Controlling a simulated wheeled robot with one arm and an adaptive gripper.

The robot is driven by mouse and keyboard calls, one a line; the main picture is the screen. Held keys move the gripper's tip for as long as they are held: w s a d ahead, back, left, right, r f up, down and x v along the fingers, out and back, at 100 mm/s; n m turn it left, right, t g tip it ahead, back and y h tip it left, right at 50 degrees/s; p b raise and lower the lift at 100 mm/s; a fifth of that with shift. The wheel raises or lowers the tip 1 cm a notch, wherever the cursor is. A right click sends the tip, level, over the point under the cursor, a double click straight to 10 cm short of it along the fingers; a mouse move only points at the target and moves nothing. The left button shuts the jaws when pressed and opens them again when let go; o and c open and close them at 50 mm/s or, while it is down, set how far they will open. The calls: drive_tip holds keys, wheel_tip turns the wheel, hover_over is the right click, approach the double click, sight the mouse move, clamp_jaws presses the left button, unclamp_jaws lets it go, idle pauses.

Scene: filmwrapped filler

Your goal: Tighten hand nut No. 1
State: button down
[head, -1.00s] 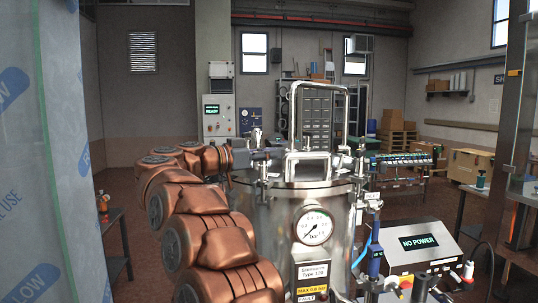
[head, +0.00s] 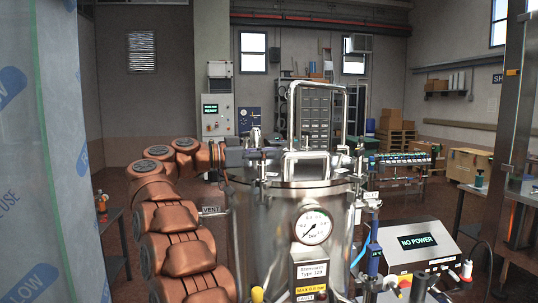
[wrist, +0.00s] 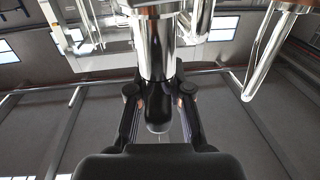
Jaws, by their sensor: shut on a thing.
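The steel vessel (head: 270,235) stands in the middle of the head view, with a flat lid, a tall bent handle and a pressure gauge (head: 313,227) on its front. My gripper (head: 262,156) is at the left part of the lid, reaching in from the left. In the wrist view my two dark fingers (wrist: 159,112) lie on either side of a shiny post with a dark rounded end (wrist: 157,122), which looks like a hand nut. My gripper is shut on it. Another fitting (head: 360,160) stands at the lid's right edge. No number is readable on the held nut.
A grey control box (head: 418,243) reading NO POWER stands right of the vessel. A film-wrapped stack (head: 40,150) fills the left edge. A yellow-capped item (head: 257,294) is at the vessel's front foot. A steel post (head: 508,140) stands at far right.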

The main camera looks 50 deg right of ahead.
drive_tip(key=shift+s+a+r+m+g+y, duration=0.1)
drive_tip(key=shift+s+r+m+g+y, duration=0.05)
drive_tip(key=shift+m+g+y, duration=0.65)
idle(0.6)
drive_tip(key=c, duration=1.1)
unclamp_jaws()
drive_tip(key=shift+o, duration=0.2)
drive_tip(key=shift+w+d+n+t+h, duration=0.1)
drive_tip(key=shift+n+t+h, duration=0.8)
drive_tip(key=shift+t, duration=0.35)
drive_tip(key=shift+w+d+n+t+h, duration=0.1)
drive_tip(key=shift+n+t+h, duration=0.6)
drive_tip(key=shift+n+t, duration=0.45)
drive_tip(key=shift+w+n+t, duration=0.1)
drive_tip(key=shift+n+t, duration=0.35)
drive_tip(key=shift+t, duration=0.35)
drive_tip(key=shift+t+h, duration=0.3)
